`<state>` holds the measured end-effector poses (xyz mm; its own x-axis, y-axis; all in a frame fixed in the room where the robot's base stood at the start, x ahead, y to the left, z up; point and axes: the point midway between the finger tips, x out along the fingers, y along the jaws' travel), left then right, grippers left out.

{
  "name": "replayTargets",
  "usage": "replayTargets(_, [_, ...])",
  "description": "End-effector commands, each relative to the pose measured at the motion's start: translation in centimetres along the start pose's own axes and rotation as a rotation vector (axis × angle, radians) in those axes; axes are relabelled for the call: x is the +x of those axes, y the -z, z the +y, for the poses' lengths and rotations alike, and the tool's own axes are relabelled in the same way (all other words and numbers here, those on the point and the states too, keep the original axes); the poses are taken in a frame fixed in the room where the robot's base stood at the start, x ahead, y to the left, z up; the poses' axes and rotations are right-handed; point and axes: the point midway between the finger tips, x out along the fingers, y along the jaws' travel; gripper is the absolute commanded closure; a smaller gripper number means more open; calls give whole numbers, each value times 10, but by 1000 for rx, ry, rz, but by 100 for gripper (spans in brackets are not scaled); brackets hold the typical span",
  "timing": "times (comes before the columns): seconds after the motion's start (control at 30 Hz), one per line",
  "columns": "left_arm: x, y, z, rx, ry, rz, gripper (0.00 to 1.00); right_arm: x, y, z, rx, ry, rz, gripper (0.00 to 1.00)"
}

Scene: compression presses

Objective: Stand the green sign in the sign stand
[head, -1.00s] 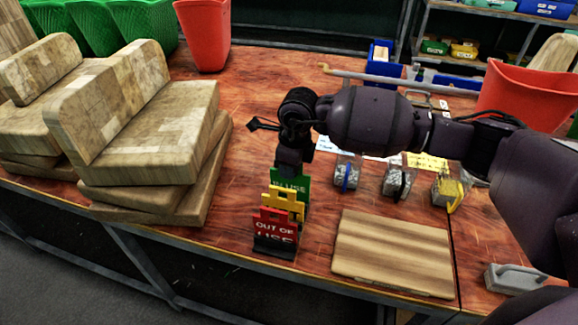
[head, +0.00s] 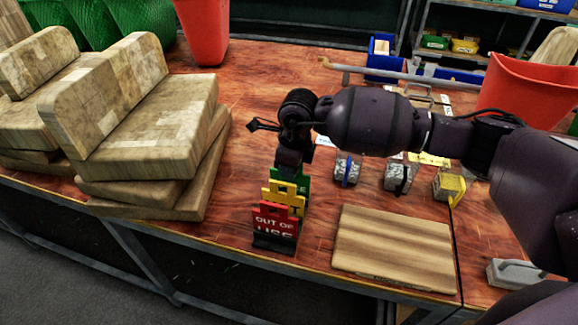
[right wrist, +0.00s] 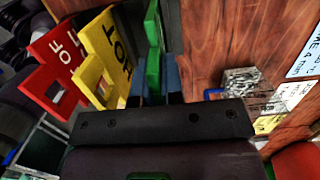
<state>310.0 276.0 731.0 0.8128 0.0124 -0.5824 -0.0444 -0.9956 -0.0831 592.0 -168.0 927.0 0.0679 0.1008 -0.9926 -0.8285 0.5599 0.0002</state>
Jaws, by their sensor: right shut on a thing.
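The green sign (head: 303,181) is behind the yellow sign (head: 285,197) and the red "OUT OF USE" sign (head: 274,222), at the table's front edge. My right gripper (head: 291,168) is shut on its upper part. The right wrist view shows the green sign (right wrist: 153,50) edge-on between the fingers, a little apart from the yellow sign (right wrist: 104,55). The black sign stand (head: 273,245) shows below the red sign. The green sign's lower edge is hidden, so I cannot tell whether it sits in a slot. My left gripper is out of view.
A striped wooden board (head: 395,250) lies right of the signs. Stacked wooden blocks (head: 150,130) stand at left. Several small clamped blocks, one with a yellow handle (head: 449,187), stand behind the board. A red bin (head: 530,88) is at the right.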

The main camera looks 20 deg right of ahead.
Motion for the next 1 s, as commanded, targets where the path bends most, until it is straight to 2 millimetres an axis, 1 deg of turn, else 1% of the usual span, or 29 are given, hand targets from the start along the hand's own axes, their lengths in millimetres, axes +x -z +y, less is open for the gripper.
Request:
replayTargets(0.33, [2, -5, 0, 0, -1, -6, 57, 8, 1, 0, 0, -1, 1, 100])
replayTargets(0.37, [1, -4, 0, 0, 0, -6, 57, 7, 1, 0, 0, 0, 0, 89])
replayTargets(0.53, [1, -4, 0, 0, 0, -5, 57, 7, 1, 0, 0, 0, 0, 63])
replayTargets(0.9, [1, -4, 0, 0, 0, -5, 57, 7, 1, 0, 0, 0, 1, 62])
replayTargets(1.0, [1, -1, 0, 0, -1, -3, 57, 7, 1, 0, 0, 0, 1, 62])
